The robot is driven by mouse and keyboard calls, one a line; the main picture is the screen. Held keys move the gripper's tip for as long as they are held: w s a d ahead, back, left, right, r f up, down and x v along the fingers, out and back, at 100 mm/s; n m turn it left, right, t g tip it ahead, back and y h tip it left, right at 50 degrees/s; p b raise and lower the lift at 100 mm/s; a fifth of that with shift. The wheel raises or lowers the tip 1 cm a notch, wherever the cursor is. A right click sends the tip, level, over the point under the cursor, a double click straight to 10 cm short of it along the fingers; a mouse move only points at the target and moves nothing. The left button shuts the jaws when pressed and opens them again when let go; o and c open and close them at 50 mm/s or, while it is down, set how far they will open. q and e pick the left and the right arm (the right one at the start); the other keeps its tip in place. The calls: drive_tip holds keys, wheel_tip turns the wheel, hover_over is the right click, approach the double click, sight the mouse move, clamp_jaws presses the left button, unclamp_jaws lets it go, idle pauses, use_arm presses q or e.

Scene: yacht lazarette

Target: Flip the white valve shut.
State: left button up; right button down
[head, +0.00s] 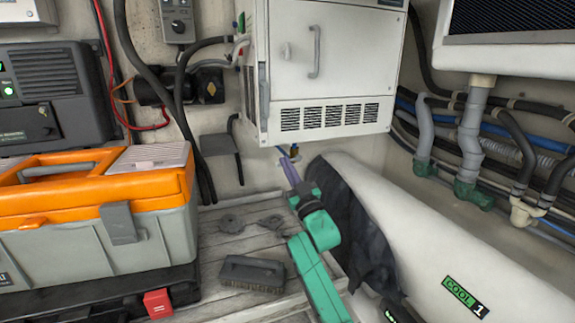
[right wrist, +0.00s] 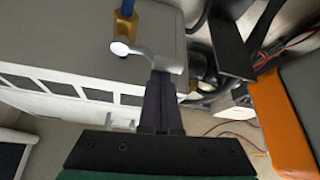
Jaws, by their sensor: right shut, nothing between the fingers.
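The white valve shows best in the right wrist view: a white lever handle (right wrist: 145,52) with a rounded end, on a brass body (right wrist: 125,27) below a blue pipe. In the head view the brass valve body (head: 293,152) is small, under the white cabinet; its handle is hard to make out. My right gripper (head: 284,160) reaches up to it with dark fingers shut and empty. In the right wrist view the fingertips (right wrist: 160,74) overlap the lever's broad end; I cannot tell whether they touch. My left gripper is not in view.
The white cabinet (head: 330,65) hangs just above the valve. An orange and grey toolbox (head: 95,210) stands left. A brush (head: 252,273) lies on the slatted floor (head: 225,245).

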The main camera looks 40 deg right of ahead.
drive_tip(key=d+f+n+g+y+p, duration=0.1)
drive_tip(key=d+f+n+g+y, duration=0.1)
drive_tip(key=n, duration=0.8)
drive_tip(key=s+d+f+n+g+y+p, duration=0.1)
drive_tip(key=d+f+n+g+y, duration=0.1)
drive_tip(key=n+y, duration=0.4)
drive_tip(key=f+n+g, duration=0.1)
drive_tip(key=n+g, duration=0.1)
drive_tip(key=n, duration=0.2)
drive_tip(key=shift+s, duration=0.2)
